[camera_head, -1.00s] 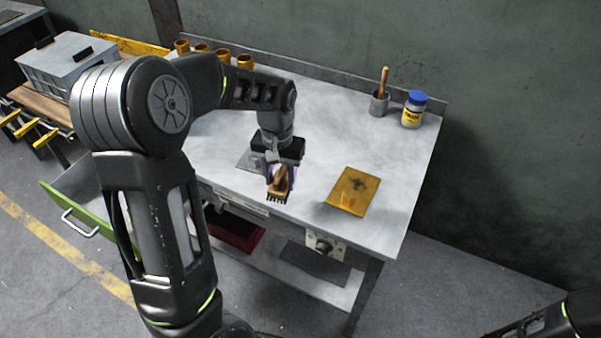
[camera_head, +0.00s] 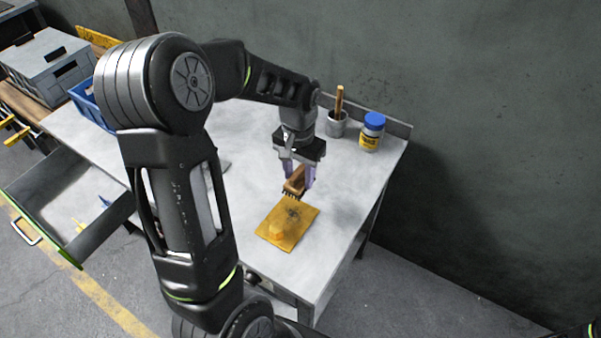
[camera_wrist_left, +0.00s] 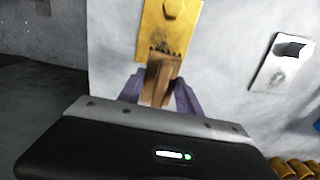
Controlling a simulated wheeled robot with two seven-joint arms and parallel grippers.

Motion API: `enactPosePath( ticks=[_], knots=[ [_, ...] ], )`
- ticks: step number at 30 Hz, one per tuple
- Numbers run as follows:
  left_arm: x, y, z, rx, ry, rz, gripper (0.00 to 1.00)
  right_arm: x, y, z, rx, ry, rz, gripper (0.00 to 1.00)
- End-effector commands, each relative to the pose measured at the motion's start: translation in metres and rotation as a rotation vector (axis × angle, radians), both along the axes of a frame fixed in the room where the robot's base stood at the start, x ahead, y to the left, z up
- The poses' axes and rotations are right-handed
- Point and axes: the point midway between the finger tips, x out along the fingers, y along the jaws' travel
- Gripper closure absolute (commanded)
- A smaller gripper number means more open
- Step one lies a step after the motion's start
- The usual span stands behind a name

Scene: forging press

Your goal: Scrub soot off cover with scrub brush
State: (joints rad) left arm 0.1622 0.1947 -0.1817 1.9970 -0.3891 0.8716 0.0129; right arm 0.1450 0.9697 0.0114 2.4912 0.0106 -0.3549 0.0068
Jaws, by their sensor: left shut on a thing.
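The cover is a yellow plate (camera_head: 272,240) lying flat on the grey table, with a dark soot patch on its far part and a raised yellow knob toward its near side. My left gripper (camera_head: 299,178) is shut on the wooden scrub brush (camera_head: 294,184), whose dark bristles point down at the plate's far edge, beside the soot. In the left wrist view the brush (camera_wrist_left: 161,75) sits between the purple fingers and overlaps the sooty end of the cover (camera_wrist_left: 168,30). I cannot tell whether the bristles touch the plate. My right gripper is not in view.
A grey cup (camera_head: 337,124) with a wooden handle in it and a blue-lidded jar (camera_head: 371,132) stand at the table's back right. A blue bin (camera_head: 88,98) is at the left. An open drawer (camera_head: 62,200) juts out at the front left. Bare tabletop surrounds the cover.

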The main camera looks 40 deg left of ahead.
Motion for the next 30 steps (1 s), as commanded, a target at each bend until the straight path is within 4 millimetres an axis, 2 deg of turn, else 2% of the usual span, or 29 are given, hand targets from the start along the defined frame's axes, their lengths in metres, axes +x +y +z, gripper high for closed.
enactPosePath(
  ticks=[8,21,30],
  knots=[
    [0.000,0.000,-0.007,0.000,0.000,0.000,0.91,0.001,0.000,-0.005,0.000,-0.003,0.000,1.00],
    [0.000,-0.001,-0.050,0.000,0.000,-0.001,0.91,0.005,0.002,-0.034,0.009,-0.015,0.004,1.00],
    [0.000,0.000,-0.060,0.000,0.000,-0.001,0.91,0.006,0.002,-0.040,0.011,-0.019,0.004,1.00]
  ],
)
